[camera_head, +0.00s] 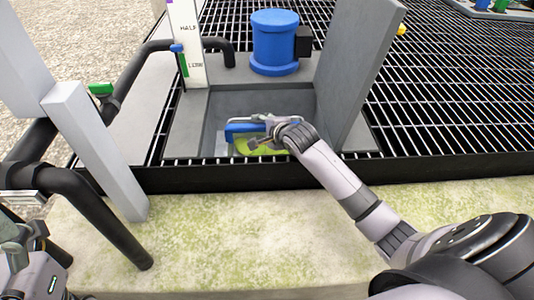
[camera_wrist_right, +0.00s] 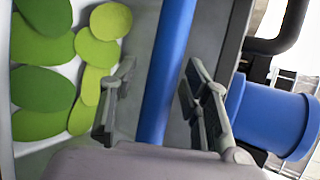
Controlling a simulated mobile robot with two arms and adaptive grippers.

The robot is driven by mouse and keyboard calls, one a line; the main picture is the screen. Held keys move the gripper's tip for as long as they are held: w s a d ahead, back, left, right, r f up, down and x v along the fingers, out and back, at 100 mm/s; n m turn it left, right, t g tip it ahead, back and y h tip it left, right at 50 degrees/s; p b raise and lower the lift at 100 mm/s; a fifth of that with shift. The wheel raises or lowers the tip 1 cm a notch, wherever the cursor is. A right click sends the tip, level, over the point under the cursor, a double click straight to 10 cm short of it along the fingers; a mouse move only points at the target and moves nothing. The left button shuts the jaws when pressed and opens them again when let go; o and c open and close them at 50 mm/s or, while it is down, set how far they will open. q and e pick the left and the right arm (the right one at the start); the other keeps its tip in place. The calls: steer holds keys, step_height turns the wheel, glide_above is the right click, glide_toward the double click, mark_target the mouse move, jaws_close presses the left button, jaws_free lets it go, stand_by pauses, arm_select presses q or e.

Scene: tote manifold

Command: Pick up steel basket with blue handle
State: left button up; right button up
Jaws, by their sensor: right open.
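The steel basket's blue handle (camera_head: 236,127) shows in the recess in the head view, just left of my right gripper (camera_head: 260,128). Green leaf-like pieces lie in the basket below it, and my gripper and wrist hide much of the basket. In the right wrist view the blue handle (camera_wrist_right: 166,65) runs between the two open fingers of my right gripper (camera_wrist_right: 158,90), with a visible gap on each side. The basket's pale inside (camera_wrist_right: 92,12) shows to the left among the green pieces. My left gripper (camera_head: 18,245) is partly in view at the lower left edge; its jaws are unclear.
A blue cylinder (camera_head: 275,42) stands behind the recess and also shows in the right wrist view (camera_wrist_right: 268,115). A tall grey panel (camera_head: 358,60) borders the recess on the right. A white gauge board (camera_head: 187,45) and black pipes stand left. Black grating (camera_head: 450,100) spreads right.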

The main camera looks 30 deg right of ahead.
steer(key=shift+w+f, duration=0.1)
steer(key=shift+w, duration=0.1)
steer(key=shift+c, duration=0.4)
jaws_close()
stand_by(0.6)
